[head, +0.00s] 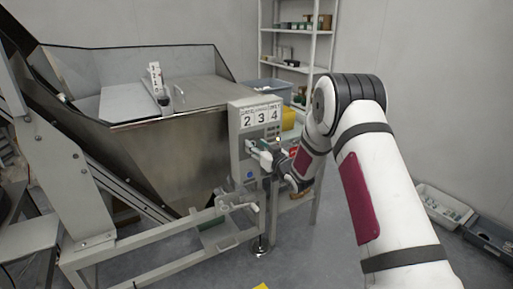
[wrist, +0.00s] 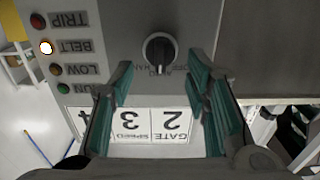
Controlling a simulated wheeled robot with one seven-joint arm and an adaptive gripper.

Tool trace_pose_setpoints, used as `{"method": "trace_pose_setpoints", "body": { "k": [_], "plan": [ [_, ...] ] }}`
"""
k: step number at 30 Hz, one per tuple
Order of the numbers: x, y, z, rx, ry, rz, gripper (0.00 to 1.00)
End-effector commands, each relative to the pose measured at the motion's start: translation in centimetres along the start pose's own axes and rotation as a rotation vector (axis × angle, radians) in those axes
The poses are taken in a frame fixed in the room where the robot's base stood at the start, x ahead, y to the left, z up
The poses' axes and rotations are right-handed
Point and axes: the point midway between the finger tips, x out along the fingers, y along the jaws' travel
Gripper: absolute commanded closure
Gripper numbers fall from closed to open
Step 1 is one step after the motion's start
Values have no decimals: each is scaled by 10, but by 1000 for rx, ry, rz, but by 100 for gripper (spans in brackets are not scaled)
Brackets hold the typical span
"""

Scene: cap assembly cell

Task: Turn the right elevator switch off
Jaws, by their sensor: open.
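The switch is a black rotary knob (wrist: 159,52) on a grey control panel (wrist: 115,18), upside down in the wrist view. A pale mark shows at the knob's lower end in the picture. My gripper (wrist: 158,72) is open, with one green-padded finger on either side of the knob's lower part in the picture; I see no contact. In the head view my gripper (head: 263,154) is at the front of the control box (head: 240,167), and it hides the knob there.
Number cards (wrist: 132,124) reading 2, 3 and 4 are on the panel. Beside them is a column of lamps; the BELT lamp (wrist: 46,47) is lit. A large metal hopper (head: 170,150) stands left of the box. Shelves (head: 297,68) and bins (head: 440,206) are behind and right.

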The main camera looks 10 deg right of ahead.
Motion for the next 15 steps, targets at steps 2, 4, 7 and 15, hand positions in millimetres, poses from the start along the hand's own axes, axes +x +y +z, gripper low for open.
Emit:
{"method": "trace_pose_setpoints", "body": {
  "k": [2, 4, 7, 15],
  "plan": [
    [4, 0, 0, 0, 1, -1, 57],
    [6, 0, 0, 0, 0, -1, 57],
    [6, 0, 0, 0, 0, 0, 57],
    [6, 0, 0, 0, 0, 0, 86]
  ]
}}
